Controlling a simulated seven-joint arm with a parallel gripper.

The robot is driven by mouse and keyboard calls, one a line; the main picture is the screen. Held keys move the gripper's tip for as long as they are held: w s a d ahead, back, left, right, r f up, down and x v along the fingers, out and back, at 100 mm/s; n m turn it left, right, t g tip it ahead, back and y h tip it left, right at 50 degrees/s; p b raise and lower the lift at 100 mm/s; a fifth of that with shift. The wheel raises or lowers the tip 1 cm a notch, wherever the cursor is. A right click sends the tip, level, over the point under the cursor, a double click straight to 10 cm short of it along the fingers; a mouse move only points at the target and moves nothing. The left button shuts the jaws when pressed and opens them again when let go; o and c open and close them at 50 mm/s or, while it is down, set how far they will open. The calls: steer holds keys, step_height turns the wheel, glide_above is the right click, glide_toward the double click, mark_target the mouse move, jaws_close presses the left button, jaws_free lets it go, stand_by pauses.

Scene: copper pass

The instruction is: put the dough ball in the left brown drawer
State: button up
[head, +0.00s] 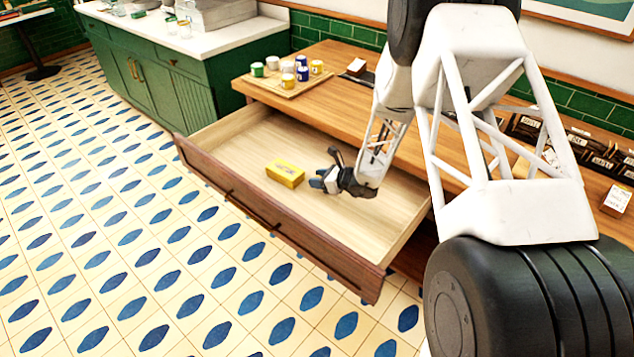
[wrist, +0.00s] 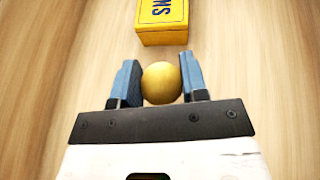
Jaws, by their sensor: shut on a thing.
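The brown drawer (head: 222,140) is pulled far out from under the wooden counter, and its pale wooden inside is in plain view. My gripper (head: 318,181) is over the inside of the drawer, towards its right half. In the wrist view my gripper (wrist: 160,84) is shut on the dough ball (wrist: 162,86), a round yellow-tan ball between the two blue finger pads. In the head view the ball is too hidden by the gripper to make out. I cannot tell whether the ball touches the drawer floor.
A yellow box (head: 285,173) lies in the drawer just left of my gripper; it also shows in the wrist view (wrist: 162,20), ahead of the ball. The wooden counter (head: 345,95) holds a board with several small jars (head: 302,70). A green cabinet (head: 165,85) stands at the left.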

steer(key=shift+w+a, duration=0.15)
steer(key=shift+w, duration=1.1)
steer(key=shift+f, duration=0.15)
steer(key=shift+f, duration=1.7)
steer(key=o, duration=0.9)
steer(key=shift+f, duration=0.1)
steer(key=v, duration=1.2)
